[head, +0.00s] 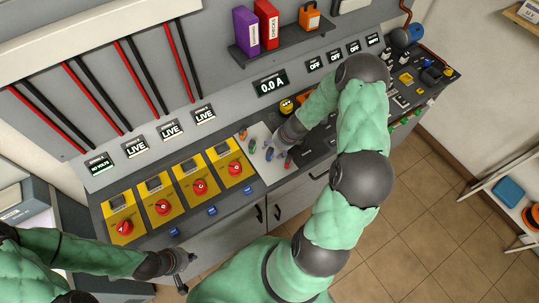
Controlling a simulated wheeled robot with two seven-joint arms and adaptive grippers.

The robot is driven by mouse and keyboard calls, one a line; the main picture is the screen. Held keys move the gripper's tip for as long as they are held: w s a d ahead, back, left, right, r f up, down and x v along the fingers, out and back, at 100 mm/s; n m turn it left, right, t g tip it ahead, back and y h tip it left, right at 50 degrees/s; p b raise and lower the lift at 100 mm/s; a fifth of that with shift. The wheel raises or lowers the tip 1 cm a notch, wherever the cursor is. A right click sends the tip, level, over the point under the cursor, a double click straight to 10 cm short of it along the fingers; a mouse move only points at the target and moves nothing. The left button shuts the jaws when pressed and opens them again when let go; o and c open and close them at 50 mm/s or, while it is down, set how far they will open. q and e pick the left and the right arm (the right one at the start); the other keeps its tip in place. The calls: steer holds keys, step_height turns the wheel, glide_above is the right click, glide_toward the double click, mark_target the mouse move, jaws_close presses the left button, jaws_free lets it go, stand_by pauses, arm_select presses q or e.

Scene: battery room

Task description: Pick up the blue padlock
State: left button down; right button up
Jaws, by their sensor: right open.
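Small coloured items stand on a white panel (258,158) on the counter, right of the yellow boxes. One is a small blue item (268,154), which looks like the blue padlock but is too small to be sure. My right gripper (277,153) is open over the panel, with its fingers close beside this blue item. I cannot tell whether they touch it. My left gripper (186,264) hangs low in front of the counter, away from the panel. Its jaws are too small and dark to read.
Several yellow boxes with red knobs (200,186) line the counter to the left, with small blue pieces (212,210) along the front edge. A small yellow figure (287,106) stands behind my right gripper. A shelf (285,45) with binders hangs above. The tiled floor is clear.

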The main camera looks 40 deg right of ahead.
mark_target(271, 153)
steer(key=x, duration=0.1)
steer(key=b+x, duration=0.1)
steer(key=x, duration=0.2)
steer(key=shift+s+a+f, duration=0.15)
steer(key=shift+s+f, duration=0.05)
steer(key=shift+s, duration=0.05)
steer(key=shift+w+f, duration=0.2)
steer(key=shift+f, duration=0.1)
steer(key=shift+s, duration=0.1)
steer(key=c, duration=1.3)
